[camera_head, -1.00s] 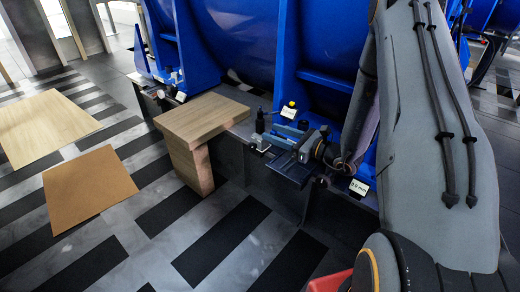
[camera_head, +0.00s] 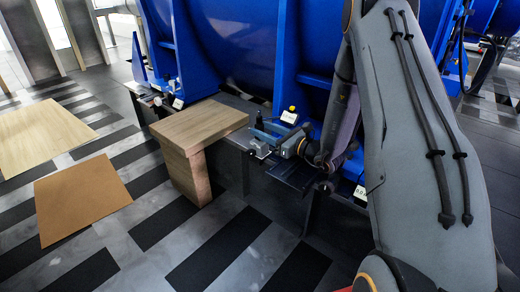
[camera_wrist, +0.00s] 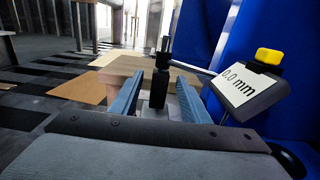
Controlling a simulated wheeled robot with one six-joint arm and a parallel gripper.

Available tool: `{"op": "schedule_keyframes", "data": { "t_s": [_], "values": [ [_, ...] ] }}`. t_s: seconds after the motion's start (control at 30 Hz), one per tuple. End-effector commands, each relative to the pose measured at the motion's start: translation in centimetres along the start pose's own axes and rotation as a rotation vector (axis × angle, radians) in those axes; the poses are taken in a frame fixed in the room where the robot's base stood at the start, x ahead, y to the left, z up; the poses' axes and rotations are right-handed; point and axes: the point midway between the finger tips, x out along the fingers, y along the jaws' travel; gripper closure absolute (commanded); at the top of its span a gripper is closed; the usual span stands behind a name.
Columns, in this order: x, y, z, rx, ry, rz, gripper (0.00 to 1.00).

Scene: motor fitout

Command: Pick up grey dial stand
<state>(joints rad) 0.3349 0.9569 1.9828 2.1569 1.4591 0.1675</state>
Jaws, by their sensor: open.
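The dial stand (camera_wrist: 161,62) shows in the wrist view as a dark upright post with a thin rod reaching right to a "0.0 mm" readout (camera_wrist: 248,88) with a yellow top. My gripper (camera_wrist: 159,82) is open, its two blue fingers on either side of the lower part of the post. The stand's base is mostly hidden by my gripper.
A wooden table (camera_head: 205,122) stands just left of my gripper. Large blue housings (camera_head: 325,60) rise close behind. Other readouts stand at the far left (camera_head: 178,103) and near my arm (camera_head: 360,193). The striped floor in front is clear apart from flat boards.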

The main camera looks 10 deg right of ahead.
Motion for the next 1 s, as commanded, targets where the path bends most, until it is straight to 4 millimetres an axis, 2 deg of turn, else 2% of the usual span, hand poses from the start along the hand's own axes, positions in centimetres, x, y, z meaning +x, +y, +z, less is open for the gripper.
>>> {"op": "schedule_keyframes", "data": {
  "t_s": [0.17,0.43,1.0],
  "values": [
    [0.01,-0.01,0.05,0.0,0.0,0.0,0.58],
    [-0.02,0.0,0.01,0.0,0.001,-0.001,1.0],
    [-0.05,0.01,-0.04,0.001,0.002,-0.001,1.0]
  ]
}}
